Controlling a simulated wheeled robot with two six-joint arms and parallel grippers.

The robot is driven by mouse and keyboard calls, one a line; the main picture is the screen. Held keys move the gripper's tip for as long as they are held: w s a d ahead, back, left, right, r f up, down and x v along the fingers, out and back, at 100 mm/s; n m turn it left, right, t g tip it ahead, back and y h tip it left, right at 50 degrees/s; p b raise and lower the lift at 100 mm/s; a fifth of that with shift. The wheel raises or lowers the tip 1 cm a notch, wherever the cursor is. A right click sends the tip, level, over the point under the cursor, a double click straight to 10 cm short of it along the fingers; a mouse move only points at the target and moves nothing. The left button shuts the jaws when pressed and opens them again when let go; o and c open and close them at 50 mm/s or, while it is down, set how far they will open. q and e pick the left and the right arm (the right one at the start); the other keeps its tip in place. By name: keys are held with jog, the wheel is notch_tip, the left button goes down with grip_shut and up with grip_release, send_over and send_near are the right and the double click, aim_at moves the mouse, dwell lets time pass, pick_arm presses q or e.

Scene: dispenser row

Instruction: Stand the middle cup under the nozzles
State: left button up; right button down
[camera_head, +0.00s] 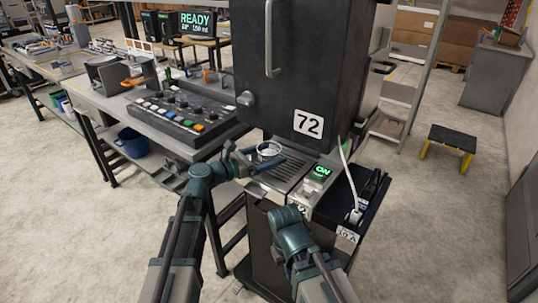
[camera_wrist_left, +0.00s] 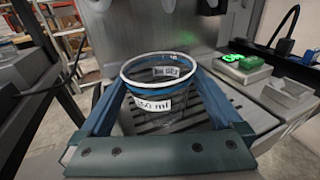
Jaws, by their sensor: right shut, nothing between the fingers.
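A clear cup with a blue band and a white "50 ml" label (camera_wrist_left: 155,103) stands upright over the slotted drip tray (camera_head: 285,180) of the dark dispenser. It also shows in the head view (camera_head: 268,148), below the dispenser's body. My left gripper (camera_head: 270,163) reaches in from the left, with one finger along each side of this cup and seemingly touching it. I cannot tell whether the cup's base touches the tray. My right gripper (camera_head: 289,216) is low in front of the dispenser, shut and empty, its fingertips hard to make out.
A green-lit ON switch (camera_head: 320,172) is right of the tray. A black side box (camera_head: 362,197) with a white cable is beyond it. A button panel (camera_head: 182,118) sits on the left bench, and a READY 150 ml screen (camera_head: 197,23) stands behind.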

pick_arm(q)
jog(key=v, duration=1.3)
jog(key=shift+s+a+p, duration=0.2)
jog(key=shift+a+p, duration=0.15)
jog(key=shift+a, duration=0.1)
